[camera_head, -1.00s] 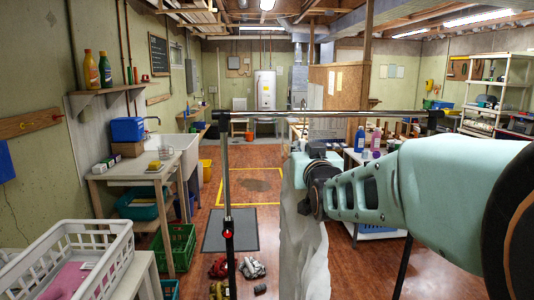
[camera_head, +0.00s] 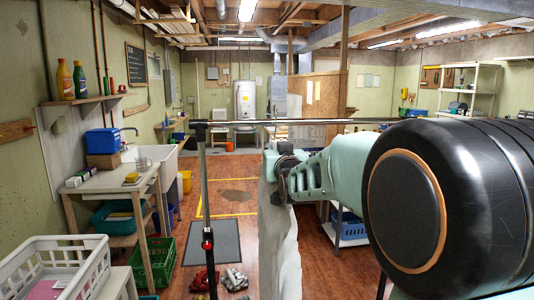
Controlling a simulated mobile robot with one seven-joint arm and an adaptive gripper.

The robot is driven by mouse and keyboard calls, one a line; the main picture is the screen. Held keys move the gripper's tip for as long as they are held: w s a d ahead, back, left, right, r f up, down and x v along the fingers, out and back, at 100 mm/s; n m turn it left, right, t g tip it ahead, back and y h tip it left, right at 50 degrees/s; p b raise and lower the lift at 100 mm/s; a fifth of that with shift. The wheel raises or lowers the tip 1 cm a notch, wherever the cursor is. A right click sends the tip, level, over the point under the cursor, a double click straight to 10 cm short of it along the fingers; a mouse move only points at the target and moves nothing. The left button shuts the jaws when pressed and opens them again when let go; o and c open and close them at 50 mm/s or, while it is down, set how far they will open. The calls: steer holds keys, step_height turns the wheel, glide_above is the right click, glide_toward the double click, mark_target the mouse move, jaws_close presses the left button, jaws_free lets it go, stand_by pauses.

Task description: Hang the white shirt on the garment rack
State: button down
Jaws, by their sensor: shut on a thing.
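The white shirt (camera_head: 279,245) hangs down in loose folds below the middle of the rack bar. My gripper (camera_head: 283,163) is at its upper end, shut on it, just under the bar in the picture. The fingertips and the held part are mostly hidden by the gripper body. The garment rack has a horizontal metal bar (camera_head: 240,123) and an upright left post (camera_head: 205,190); its right end is behind my arm. I cannot tell whether the shirt or a hanger touches the bar.
A white laundry basket (camera_head: 90,262) with pink cloth stands at the lower left. Shoes (camera_head: 233,279) lie on the floor by the rack post, near a dark mat (camera_head: 211,243). A sink bench (camera_head: 112,188) lines the left wall. My arm covers the right side.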

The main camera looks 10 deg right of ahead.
steer(key=shift+w+r, duration=0.1)
steer(key=shift+w, duration=1.6)
steer(key=shift+w+f+b, duration=0.2)
steer(key=shift+f+b, duration=0.15)
step_height(320, 180, down, 3)
steer(key=b, duration=0.3)
steer(key=shift+r, duration=0.15)
steer(key=shift+s, duration=0.1)
steer(key=c, duration=1.9)
jaws_free()
